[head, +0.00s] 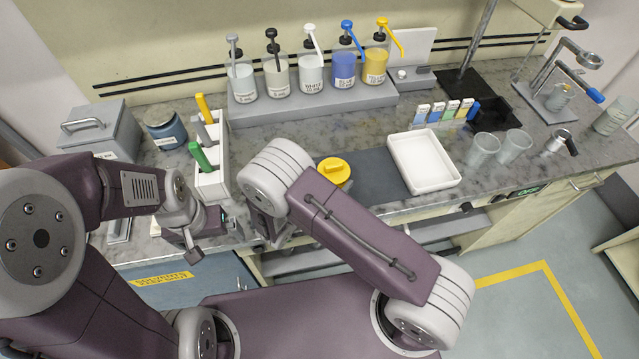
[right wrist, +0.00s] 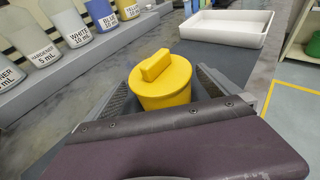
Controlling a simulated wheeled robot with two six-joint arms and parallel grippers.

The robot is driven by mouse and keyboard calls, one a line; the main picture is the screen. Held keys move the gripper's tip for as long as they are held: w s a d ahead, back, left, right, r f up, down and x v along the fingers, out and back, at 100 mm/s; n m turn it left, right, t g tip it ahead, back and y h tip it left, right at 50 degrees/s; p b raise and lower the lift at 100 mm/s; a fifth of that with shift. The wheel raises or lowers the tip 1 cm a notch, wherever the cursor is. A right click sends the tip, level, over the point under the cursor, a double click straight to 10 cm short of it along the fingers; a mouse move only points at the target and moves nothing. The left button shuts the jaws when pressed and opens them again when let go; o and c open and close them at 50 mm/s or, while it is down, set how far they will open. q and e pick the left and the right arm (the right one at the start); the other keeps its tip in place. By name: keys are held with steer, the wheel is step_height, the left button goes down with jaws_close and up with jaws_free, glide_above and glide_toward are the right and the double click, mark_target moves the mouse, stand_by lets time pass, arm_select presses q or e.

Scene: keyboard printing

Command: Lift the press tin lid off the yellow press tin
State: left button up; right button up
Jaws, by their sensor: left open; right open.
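The yellow press tin (head: 334,185) stands on a dark mat left of a white tray, partly covered by my right arm in the head view. Its round yellow press tin lid (right wrist: 176,82), with a raised bar handle (right wrist: 156,65), is on top in the right wrist view. My right gripper (right wrist: 165,95) is open, with one finger on each side of the tin; whether they touch it cannot be told. My right fingertips are hidden in the head view. My left gripper (head: 205,238) is open and empty near the counter's front edge at the left.
A white tray (head: 424,161) is right of the tin on the dark mat (head: 378,176). Pump bottles stand on a grey rack (head: 310,103) behind. A white holder (head: 212,184) with coloured handles is near my left gripper. Clear cups (head: 514,146) stand at right.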

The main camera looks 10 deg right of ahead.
steer(key=shift+x, duration=1.45)
steer(key=shift+c, duration=0.3)
steer(key=c, duration=1)
steer(key=o, duration=1.1)
steer(key=shift+c, duration=0.2)
